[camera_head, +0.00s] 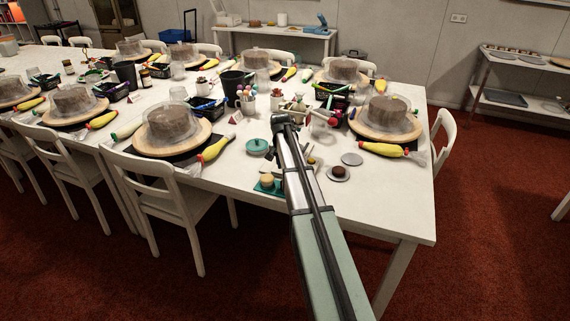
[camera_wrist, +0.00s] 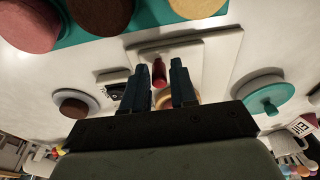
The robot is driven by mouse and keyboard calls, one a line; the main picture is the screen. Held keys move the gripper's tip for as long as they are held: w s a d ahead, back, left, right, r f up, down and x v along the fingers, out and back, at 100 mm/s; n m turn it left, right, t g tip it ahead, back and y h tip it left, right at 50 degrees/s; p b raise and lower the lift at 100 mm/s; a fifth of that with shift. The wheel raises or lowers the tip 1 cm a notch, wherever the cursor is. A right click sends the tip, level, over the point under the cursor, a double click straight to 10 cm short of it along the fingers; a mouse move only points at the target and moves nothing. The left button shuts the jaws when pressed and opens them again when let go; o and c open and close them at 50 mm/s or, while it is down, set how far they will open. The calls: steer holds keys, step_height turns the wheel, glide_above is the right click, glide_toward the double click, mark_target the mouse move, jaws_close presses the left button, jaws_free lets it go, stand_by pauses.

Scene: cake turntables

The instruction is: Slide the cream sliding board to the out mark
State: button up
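In the wrist view, a pale cream board (camera_wrist: 215,52) lies on the white table, just past my gripper's fingertips. A small red upright piece (camera_wrist: 158,72) shows between the fingers; I cannot tell whether it is fixed to the board. My gripper (camera_wrist: 156,67) has its two dark fingers apart, one on each side of the red piece, with no clear contact. A small black marking (camera_wrist: 118,95) shows left of the fingers; I cannot tell whether it is the out mark.
A teal tray (camera_head: 266,189) with round cakes is close by. A brown cake (camera_head: 339,170) on a grey plate and a teal lidded pot (camera_head: 257,146) flank the arm. Covered cakes, yellow piping bags and cups crowd the table behind. The front right tabletop (camera_head: 400,205) is clear.

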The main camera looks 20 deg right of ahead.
steer(key=shift+o, duration=1.4)
steer(key=shift+d, duration=0.15)
steer(key=shift+r, duration=0.15)
step_height(320, 180, up, 7)
